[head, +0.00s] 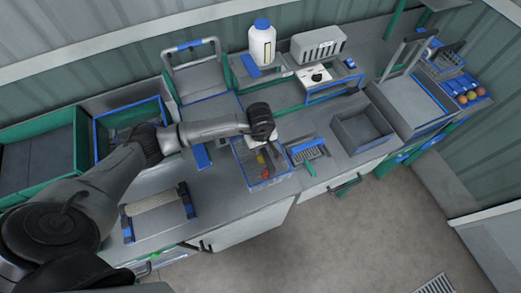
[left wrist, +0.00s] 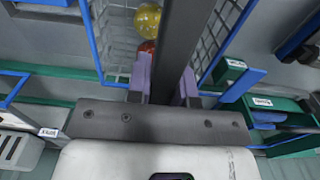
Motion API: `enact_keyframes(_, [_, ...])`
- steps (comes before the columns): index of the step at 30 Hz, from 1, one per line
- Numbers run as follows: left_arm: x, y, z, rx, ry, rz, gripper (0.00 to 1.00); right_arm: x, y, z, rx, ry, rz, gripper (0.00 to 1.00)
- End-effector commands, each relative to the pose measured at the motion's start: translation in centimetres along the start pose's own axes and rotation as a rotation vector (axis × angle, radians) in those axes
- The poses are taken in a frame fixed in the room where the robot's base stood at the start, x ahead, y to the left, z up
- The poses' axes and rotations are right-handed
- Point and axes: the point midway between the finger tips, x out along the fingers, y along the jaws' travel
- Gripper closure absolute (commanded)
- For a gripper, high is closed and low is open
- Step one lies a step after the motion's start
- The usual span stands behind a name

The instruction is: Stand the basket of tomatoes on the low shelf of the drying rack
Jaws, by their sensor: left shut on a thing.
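The basket (head: 240,165) has clear mesh sides and a blue rim, with red and yellow tomatoes inside. It is below my left gripper (head: 264,138) at the front of the bench in the head view. In the left wrist view my left gripper (left wrist: 166,82) is shut on the basket's dark handle bar (left wrist: 180,40); a yellow and a red tomato show beside the bar. Whether the basket touches the bench is hard to tell. A blue-framed rack (head: 335,91) stands behind, to the right; I cannot tell surely that it is the drying rack. My right gripper is not in view.
A grey open bin (head: 362,130) stands right of the basket, with a small blue-edged tray (head: 308,150) between. A white bottle (head: 262,42) and a grey slotted box (head: 318,44) are at the back. Green crates (head: 50,145) stand left. Round fruit (head: 473,95) sits far right.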

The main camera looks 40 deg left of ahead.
Motion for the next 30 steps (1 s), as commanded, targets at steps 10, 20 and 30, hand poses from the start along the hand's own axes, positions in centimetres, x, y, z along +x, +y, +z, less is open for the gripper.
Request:
enact_keyframes(10, [3.5,0.0,0.1,-0.001,-0.002,0.000,1.00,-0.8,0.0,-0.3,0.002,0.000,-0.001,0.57])
enact_keyframes(20, [3.8,0.0,0.0,0.000,0.000,0.000,1.00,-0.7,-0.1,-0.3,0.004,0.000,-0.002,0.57])
enact_keyframes(30, [4.1,0.0,0.0,0.000,-0.001,-0.002,0.62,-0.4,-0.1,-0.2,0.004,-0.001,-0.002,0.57])
